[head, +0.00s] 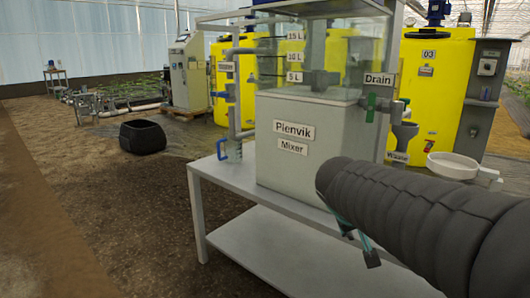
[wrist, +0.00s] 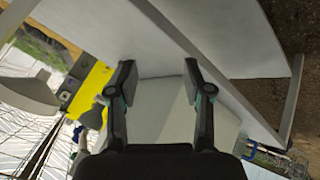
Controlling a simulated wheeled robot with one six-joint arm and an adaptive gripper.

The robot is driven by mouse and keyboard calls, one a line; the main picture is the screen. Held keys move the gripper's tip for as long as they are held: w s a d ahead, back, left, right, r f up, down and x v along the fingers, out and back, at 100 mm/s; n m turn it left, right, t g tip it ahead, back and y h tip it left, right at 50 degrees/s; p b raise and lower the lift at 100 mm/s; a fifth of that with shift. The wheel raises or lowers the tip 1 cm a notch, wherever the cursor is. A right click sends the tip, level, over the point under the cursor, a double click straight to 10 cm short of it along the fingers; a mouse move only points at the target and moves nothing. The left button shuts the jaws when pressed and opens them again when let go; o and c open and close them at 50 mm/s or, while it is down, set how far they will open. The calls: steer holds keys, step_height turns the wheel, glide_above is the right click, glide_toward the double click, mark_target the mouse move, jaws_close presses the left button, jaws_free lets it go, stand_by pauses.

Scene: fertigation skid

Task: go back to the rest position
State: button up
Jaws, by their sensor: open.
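My gripper (wrist: 158,80) is open and empty in the wrist view, its two fingers apart with the white table and the mixer tank behind them. In the head view my gripper (head: 358,244) is mostly hidden behind my dark sleeved arm; only its tips show below the arm, in front of the table (head: 222,178). The mixer tank (head: 300,165), labelled Plenvik Mixer, stands on this table behind my arm. I cannot tell the exact gap between my gripper and the table edge.
A drain valve with a green handle (head: 371,106) is on the tank's right side, above a grey funnel (head: 404,136). A white basin (head: 453,165) is at the right. A black tub (head: 142,137) sits on the soil.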

steer(key=s+a+y+p, duration=0.2)
steer(key=s+p, duration=0.2)
steer(key=s, duration=0.5)
steer(key=s+a+r+y+p, duration=0.1)
steer(key=s+a+y+p, duration=0.2)
steer(key=s, duration=0.7)
steer(key=shift+s+m+g+p, duration=0.25)
steer(key=shift+m+g+p, duration=0.05)
steer(key=shift+p, duration=0.05)
